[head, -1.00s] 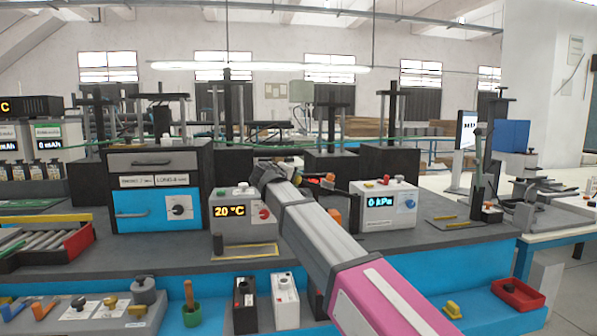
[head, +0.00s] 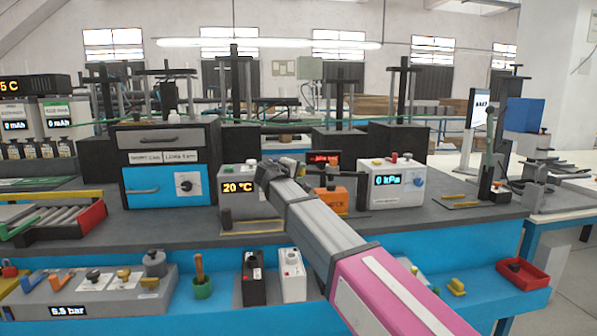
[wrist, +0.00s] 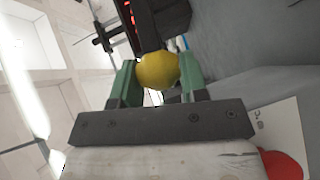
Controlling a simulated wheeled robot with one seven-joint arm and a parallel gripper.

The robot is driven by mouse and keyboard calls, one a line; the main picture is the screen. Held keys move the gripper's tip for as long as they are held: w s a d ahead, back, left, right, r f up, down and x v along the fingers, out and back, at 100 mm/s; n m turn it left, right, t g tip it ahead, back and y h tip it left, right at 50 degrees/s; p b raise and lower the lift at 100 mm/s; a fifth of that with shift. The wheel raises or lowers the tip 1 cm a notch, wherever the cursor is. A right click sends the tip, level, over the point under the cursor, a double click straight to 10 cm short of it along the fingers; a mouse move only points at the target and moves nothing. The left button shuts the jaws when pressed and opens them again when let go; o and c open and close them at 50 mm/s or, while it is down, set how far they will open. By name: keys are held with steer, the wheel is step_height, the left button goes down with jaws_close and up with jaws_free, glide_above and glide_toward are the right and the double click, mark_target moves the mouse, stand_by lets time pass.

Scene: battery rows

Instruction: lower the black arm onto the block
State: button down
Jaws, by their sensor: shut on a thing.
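In the wrist view my gripper (wrist: 158,75) has its two green fingers closed on a yellow ball knob (wrist: 157,71). A black part (wrist: 165,20) shows just beyond the knob; I cannot tell for sure how the two join. In the head view my arm reaches to the bench, and its end is beside the grey 20 °C box. An orange block (head: 330,203) stands to the right of my arm's end. A black unit with a red display (head: 323,158) is above and behind it. The knob and fingertips are hidden in the head view.
The grey 20 °C box (head: 238,187) is left of my arm, and the white 0 kPa box (head: 393,188) is right. A blue-fronted drawer cabinet (head: 165,165) stands farther left. A black and a white bottle-like case (head: 291,276) stand on the lower blue shelf.

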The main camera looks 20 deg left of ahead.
steer(key=shift+f, duration=0.1)
steer(key=c, duration=0.7)
jaws_free()
steer(key=v, duration=1)
steer(key=shift+s, duration=0.4)
